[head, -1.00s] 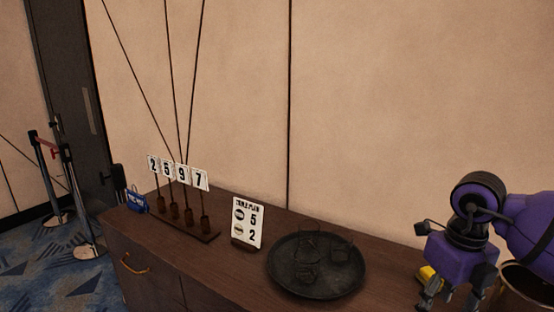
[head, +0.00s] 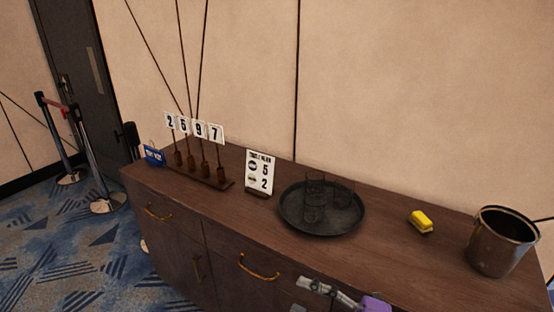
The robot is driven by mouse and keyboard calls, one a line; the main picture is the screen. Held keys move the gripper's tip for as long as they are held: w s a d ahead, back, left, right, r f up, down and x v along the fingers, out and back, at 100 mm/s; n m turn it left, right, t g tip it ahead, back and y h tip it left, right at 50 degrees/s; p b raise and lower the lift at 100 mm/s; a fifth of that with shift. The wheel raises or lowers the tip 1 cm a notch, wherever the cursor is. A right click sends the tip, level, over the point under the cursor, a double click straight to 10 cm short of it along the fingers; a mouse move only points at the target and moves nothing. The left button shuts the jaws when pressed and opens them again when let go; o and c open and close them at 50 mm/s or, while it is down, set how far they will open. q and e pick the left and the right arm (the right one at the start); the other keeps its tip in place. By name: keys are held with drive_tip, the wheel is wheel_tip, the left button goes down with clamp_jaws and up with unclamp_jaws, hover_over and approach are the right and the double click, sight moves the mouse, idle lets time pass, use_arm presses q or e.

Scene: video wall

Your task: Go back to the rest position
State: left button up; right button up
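My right gripper (head: 328,290) shows at the bottom edge, in front of the cabinet's drawers. Its grey fingers point left, and a bit of its purple body shows to their right. The rest is cut off, and I cannot tell whether the fingers are open or shut. I see nothing held in them. A small grey piece at the bottom edge beside it is too cut off to identify. My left gripper is not recognisable in view.
The wooden cabinet (head: 385,255) bears a dark round tray (head: 318,229) with several glasses, a yellow sponge (head: 421,222), a metal bucket (head: 502,240), a menu sign (head: 260,172) and a number-card stand (head: 205,178). Barrier posts (head: 105,185) stand at the left.

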drive_tip(key=s+d+f+m+t+h+p, duration=0.1)
drive_tip(key=s+d+f+m+t+h, duration=0.1)
drive_tip(key=d+f+m+t+h, duration=1.15)
use_arm(q)
drive_tip(key=r, duration=0.1)
drive_tip(key=r+p, duration=0.1)
drive_tip(key=shift+w+r, duration=0.4)
use_arm(e)
drive_tip(key=s+f+m+g+h, duration=0.1)
drive_tip(key=s+f+m+g, duration=0.5)
drive_tip(key=s, duration=0.3)
drive_tip(key=s+f+m+g+h, duration=0.2)
drive_tip(key=s+f+m+g, duration=0.4)
drive_tip(key=s, duration=0.3)
drive_tip(key=shift+d+f, duration=0.35)
drive_tip(key=shift+d, duration=0.1)
drive_tip(key=shift+m, duration=0.25)
